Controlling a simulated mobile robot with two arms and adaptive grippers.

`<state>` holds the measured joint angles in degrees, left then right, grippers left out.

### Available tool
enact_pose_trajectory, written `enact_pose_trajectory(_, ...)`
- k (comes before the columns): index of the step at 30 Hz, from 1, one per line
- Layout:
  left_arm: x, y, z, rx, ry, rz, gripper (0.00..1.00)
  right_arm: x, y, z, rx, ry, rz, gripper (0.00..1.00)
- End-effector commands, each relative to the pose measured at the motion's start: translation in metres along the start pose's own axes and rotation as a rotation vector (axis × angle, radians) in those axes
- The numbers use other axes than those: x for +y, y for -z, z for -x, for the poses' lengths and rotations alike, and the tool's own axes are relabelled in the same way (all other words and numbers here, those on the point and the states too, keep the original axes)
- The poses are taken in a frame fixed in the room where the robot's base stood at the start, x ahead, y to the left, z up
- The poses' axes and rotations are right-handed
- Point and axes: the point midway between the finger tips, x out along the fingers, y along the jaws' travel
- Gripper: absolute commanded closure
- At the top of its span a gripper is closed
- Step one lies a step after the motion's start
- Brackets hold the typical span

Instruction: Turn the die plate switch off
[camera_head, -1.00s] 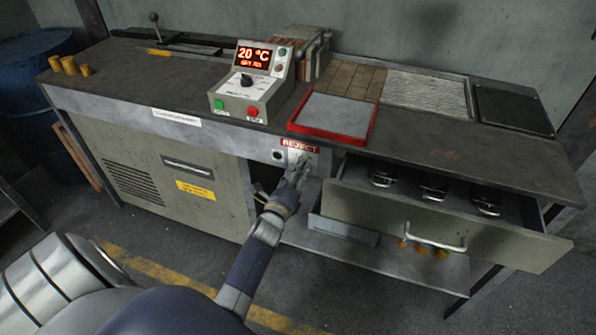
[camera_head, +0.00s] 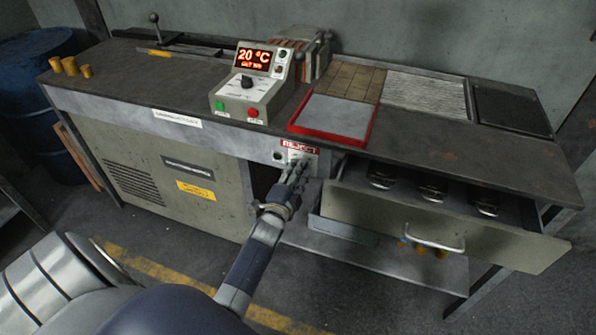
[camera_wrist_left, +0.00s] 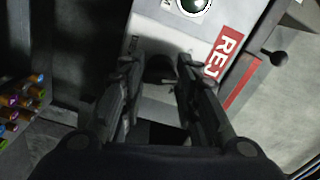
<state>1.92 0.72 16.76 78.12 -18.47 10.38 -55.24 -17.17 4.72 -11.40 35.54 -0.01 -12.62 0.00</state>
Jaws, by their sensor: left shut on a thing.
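A small pale switch panel (camera_head: 302,153) is on the bench's front face, just under the red REJECT label (camera_head: 299,146). In the left wrist view a dark switch knob (camera_wrist_left: 160,68) sits between my fingertips on a pale plate. My left gripper (camera_head: 296,172) reaches up to the panel, and its fingers are closed on the knob; it also shows in the left wrist view (camera_wrist_left: 155,75). The fingers hide most of the switch in the head view, so its setting is unclear. My right gripper is out of view.
A control box (camera_head: 247,85) with a 20 °C display and a red tray (camera_head: 334,115) stand on the bench top. An open drawer (camera_head: 440,228) juts out right of my left gripper. A blue barrel (camera_head: 38,110) stands at the far left.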

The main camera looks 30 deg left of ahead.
Motion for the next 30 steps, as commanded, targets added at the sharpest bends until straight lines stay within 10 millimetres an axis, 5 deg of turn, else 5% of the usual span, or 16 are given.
enact_pose_trajectory(15, 0.0003, -0.0002, 0.0002, -0.001, -0.002, 0.400, 0.94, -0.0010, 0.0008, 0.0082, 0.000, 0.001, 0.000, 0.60)
enact_pose_trajectory(30, 0.0008, -0.0001, 0.0002, -0.001, -0.002, 0.515, 0.94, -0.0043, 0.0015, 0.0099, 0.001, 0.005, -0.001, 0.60)
